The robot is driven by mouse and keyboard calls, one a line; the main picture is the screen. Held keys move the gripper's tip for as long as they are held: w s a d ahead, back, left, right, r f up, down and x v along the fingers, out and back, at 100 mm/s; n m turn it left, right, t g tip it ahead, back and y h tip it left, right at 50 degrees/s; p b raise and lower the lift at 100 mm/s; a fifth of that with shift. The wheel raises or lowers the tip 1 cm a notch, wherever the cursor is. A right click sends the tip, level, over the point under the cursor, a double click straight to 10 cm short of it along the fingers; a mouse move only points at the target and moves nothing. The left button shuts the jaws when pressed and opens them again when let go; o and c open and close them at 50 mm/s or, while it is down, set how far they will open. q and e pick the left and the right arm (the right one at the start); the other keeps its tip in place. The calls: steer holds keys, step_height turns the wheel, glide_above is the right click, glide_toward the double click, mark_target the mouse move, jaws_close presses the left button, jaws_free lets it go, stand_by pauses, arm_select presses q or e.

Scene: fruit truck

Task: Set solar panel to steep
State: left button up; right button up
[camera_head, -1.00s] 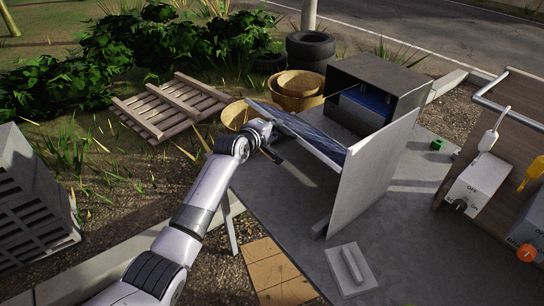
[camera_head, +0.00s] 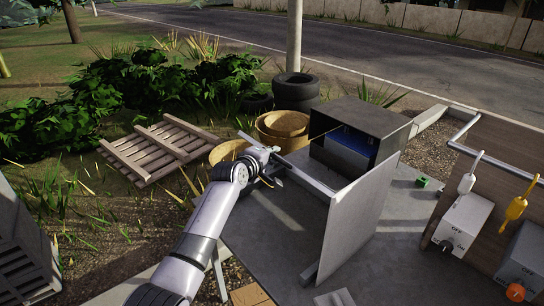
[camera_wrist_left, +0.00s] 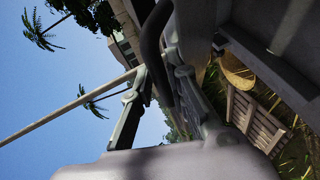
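The solar panel (camera_head: 311,178) shows in the head view as a thin, nearly edge-on strip beside an upright grey plate (camera_head: 350,222). My left gripper (camera_head: 277,166) is at the panel's left side, close to its edge; contact cannot be told there. In the left wrist view, the fingers of my left gripper (camera_wrist_left: 160,92) are apart, with a curved dark bar (camera_wrist_left: 153,38) close to their tips. Whether they grip it is unclear. My right gripper is not in view.
An open metal box (camera_head: 367,116) with a blue unit inside stands behind the panel on the grey tabletop (camera_head: 400,210). Switch boxes (camera_head: 465,222) with white and yellow plugs are at the right. Baskets (camera_head: 285,127), tyres (camera_head: 296,92) and a pallet (camera_head: 160,150) lie beyond.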

arm_select(q)
steer(key=o, duration=0.3)
steer(key=shift+f, duration=0.1)
steer(key=v, duration=1.2)
steer(key=shift+f, duration=0.1)
